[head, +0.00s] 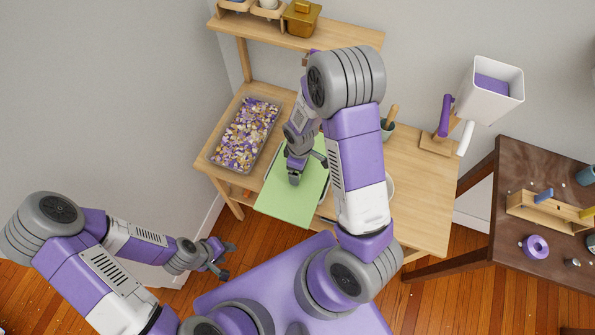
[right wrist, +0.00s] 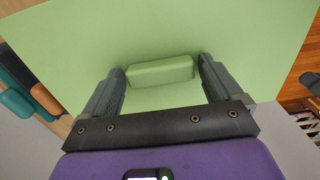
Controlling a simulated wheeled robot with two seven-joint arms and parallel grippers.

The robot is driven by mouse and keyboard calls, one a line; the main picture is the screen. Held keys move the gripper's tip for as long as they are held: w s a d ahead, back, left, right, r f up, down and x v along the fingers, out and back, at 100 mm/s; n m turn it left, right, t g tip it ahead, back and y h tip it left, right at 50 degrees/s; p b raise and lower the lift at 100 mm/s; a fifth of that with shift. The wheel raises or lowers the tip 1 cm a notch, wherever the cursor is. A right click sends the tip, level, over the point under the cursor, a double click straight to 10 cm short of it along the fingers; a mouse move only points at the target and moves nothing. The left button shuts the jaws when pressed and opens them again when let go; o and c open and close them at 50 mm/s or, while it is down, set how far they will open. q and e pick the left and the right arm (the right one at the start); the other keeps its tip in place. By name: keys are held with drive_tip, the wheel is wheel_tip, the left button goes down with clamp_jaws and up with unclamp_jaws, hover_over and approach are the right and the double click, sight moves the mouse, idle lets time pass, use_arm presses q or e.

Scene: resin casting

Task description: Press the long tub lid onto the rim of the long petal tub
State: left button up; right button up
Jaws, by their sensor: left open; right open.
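The long petal tub (head: 215,158) is a clear tray filled with purple, white and gold petals, uncovered at the left of the wooden bench. The long tub lid (head: 288,203) is a flat green panel just right of the tub, overhanging the bench's front edge. In the right wrist view the lid (right wrist: 230,35) has a raised green bar handle (right wrist: 160,71). My right gripper (right wrist: 161,65) is open over the lid, its fingertips at the two ends of the handle. Whether they touch it is unclear. My left gripper (head: 224,258) is open and empty, low in front of the bench.
My right arm hides the middle of the bench (head: 425,185). A shelf (head: 330,37) with a gold box (head: 301,18) stands behind. A white bin (head: 492,88) and a purple-handled stand (head: 441,142) are right. A dark table (head: 520,205) holds small parts.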

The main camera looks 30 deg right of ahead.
drive_tip(key=c, duration=0.7)
drive_tip(key=shift+r+p, duration=2.05)
drive_tip(key=shift+r, duration=0.55)
drive_tip(key=shift+c, duration=0.3)
